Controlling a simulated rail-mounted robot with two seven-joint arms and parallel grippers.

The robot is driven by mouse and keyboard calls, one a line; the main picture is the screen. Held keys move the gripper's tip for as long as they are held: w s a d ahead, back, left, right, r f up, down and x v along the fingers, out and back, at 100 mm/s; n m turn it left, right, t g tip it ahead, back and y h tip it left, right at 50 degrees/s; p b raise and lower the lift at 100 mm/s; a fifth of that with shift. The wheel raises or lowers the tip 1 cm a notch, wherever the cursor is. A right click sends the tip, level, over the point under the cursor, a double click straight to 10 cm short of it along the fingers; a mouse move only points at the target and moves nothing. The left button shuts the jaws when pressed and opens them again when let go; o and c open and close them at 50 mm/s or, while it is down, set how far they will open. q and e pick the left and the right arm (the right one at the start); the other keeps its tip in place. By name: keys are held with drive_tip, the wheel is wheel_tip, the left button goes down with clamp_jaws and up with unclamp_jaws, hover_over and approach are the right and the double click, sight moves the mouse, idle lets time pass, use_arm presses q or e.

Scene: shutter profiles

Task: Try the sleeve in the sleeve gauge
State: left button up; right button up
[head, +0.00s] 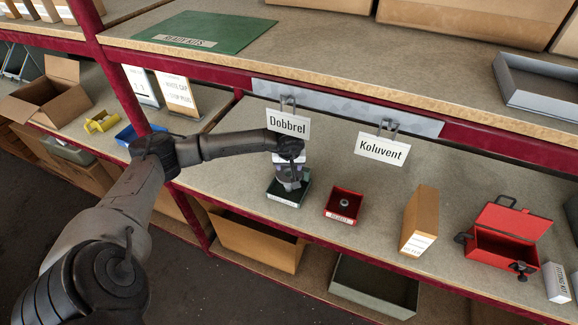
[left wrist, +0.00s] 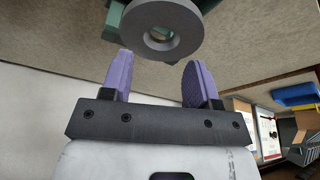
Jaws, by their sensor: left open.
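My left gripper (head: 287,184) is over the small dark green tray (head: 272,194) on the shelf and hides much of it. In the left wrist view the two purple finger pads (left wrist: 157,80) stand apart with nothing between them. Just beyond the fingertips is a grey round part with a hole in its face (left wrist: 162,44), against something dark green. I cannot tell whether it is the sleeve or part of the gauge. A small grey ring (head: 344,202) lies in a red tray (head: 330,207) to the right. My right gripper is not in view.
Signs reading Dobbrel (head: 289,123) and Koluvent (head: 381,149) hang from the upper shelf's rail. A brown carton (head: 420,220) and an open red box (head: 500,246) stand to the right. Bare shelf lies between the red tray and the carton.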

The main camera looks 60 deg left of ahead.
use_arm(q)
drive_tip(key=p+v, duration=0.1)
drive_tip(key=v, duration=1)
drive_tip(key=shift+r, duration=0.25)
idle(0.4)
